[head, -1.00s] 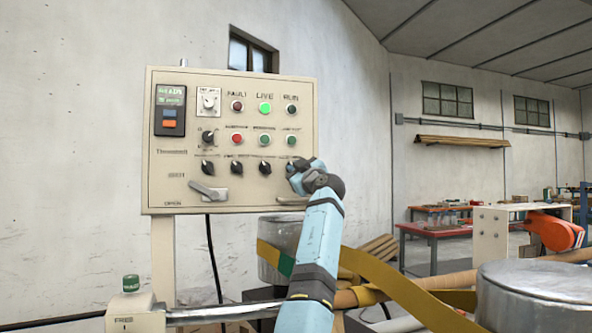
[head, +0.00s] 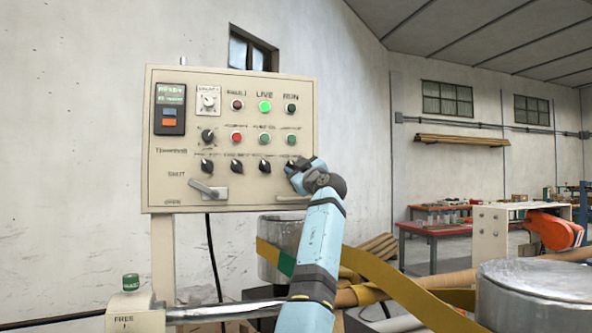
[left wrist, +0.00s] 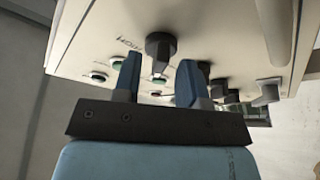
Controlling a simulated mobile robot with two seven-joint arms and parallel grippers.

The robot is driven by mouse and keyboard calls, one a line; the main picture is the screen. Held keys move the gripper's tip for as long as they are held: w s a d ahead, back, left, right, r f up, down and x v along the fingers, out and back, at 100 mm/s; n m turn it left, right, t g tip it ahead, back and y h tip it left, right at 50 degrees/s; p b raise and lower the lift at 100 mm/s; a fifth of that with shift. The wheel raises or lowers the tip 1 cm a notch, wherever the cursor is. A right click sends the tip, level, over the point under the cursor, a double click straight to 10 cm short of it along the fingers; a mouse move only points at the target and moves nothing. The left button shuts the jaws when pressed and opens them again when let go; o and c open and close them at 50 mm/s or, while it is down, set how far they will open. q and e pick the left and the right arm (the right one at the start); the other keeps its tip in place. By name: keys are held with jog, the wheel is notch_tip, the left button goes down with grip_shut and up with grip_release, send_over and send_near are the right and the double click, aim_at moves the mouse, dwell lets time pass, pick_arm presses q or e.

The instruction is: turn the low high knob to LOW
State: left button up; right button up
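The cream control panel (head: 225,190) faces me, with a lower row of black knobs (head: 236,166). My left gripper (head: 297,166) is at the right end of that row, close to the panel, and hides what is behind it in the head view. In the left wrist view, a black knob (left wrist: 160,46) shows between and just beyond the two fingertips of my left gripper (left wrist: 158,76). The fingers are apart, with visible gaps beside the knob. My right gripper is not in view.
Round push buttons (head: 264,139) and lamps sit above the knobs, with a green lamp (head: 265,106) lit. A grey lever handle (head: 208,190) sticks out at the lower left. A metal drum (head: 282,236) and a yellow band (head: 385,284) lie below and right of the panel.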

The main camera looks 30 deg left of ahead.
pick_arm(q)
jog(key=v, duration=0.7)
dwell(0.4)
